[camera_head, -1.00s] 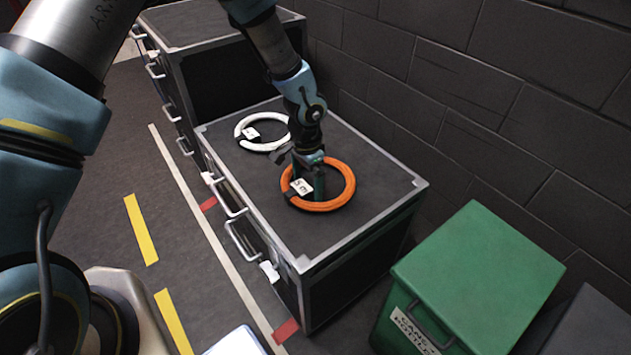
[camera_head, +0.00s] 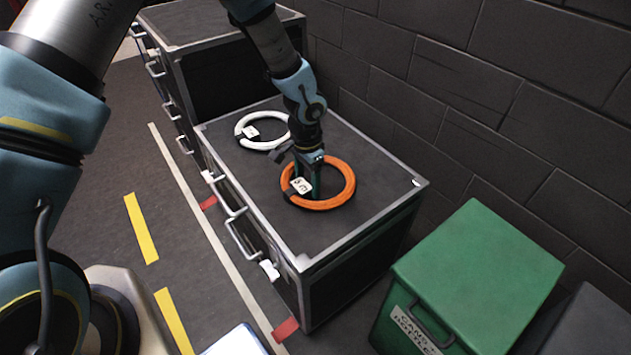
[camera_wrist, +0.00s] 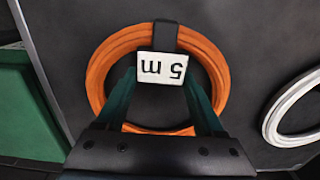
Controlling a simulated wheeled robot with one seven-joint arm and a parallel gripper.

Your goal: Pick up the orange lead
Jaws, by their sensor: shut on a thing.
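The orange lead (camera_head: 338,194) is a coiled ring with a white tag and a dark strap, lying on top of a black flight case (camera_head: 255,200). In the wrist view the orange lead (camera_wrist: 100,80) fills the middle, and its tag (camera_wrist: 161,67) reads "5 m" upside down. My gripper (camera_head: 302,186) is down at the coil's left side, at the tag. In the wrist view the fingers of my gripper (camera_wrist: 161,90) reach either side of the tag and are shut on the lead; the exact contact is hard to see.
A white coiled lead (camera_head: 243,134) with a tag lies behind the orange one on the same case. A taller case (camera_head: 190,25) stands beyond. A green box (camera_head: 480,265) stands at the right. A dark block wall (camera_head: 430,75) runs along the back right.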

